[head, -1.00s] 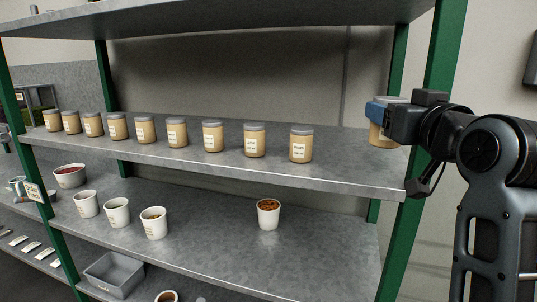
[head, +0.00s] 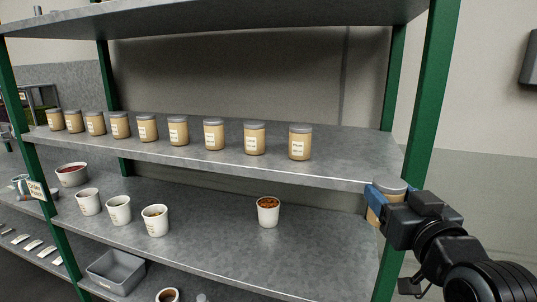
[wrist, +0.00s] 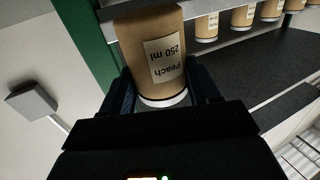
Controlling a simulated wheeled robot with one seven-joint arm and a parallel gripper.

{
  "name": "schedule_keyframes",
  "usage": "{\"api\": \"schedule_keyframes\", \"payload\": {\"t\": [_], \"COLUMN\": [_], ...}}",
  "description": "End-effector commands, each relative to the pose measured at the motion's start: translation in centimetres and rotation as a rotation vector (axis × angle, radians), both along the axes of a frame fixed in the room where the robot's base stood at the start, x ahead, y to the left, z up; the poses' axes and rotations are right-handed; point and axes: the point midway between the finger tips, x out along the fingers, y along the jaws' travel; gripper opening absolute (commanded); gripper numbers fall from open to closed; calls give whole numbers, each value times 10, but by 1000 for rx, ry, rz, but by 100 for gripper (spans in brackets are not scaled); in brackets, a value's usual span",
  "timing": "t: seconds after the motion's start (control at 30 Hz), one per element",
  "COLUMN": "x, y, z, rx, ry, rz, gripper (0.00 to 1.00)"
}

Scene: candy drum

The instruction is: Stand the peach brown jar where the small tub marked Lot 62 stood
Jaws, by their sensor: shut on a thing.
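My gripper (head: 383,203) is shut on a peach brown jar (head: 376,212) with a grey lid, at the right end of the shelving by the green post. The wrist view shows the jar (wrist: 150,50) between the fingers, its label reading "Peach 250 ml" upside down. The jar is just below the upper shelf's front edge, at its right corner. On the lower shelf (head: 215,245) stand small white tubs: three at the left, including this tub (head: 155,222), and a lone tub (head: 268,213) with brown contents in the middle. Their lot marks are too small to read.
A row of similar brown jars (head: 299,143) lines the upper shelf (head: 340,170). A wider white bowl (head: 71,175) with red contents and a grey bin (head: 115,270) are at the left. The lower shelf is bare right of the lone tub. The green post (head: 420,130) is close to my gripper.

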Motion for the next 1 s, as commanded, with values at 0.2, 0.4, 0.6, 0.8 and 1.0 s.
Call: {"api": "schedule_keyframes", "payload": {"t": [0.2, 0.4, 0.6, 0.8, 1.0], "x": [-29, -60, -91, -112, -119], "y": [-1, -1, -1, -1, 0], "z": [-91, -194, -294, -363, -386], "rx": [-2, -2, -2, 0, 1], "ry": [12, 15, 12, 5, -4], "rz": [-13, -29, -44, -54, -55], "gripper": [25, 25, 25, 25, 25]}}
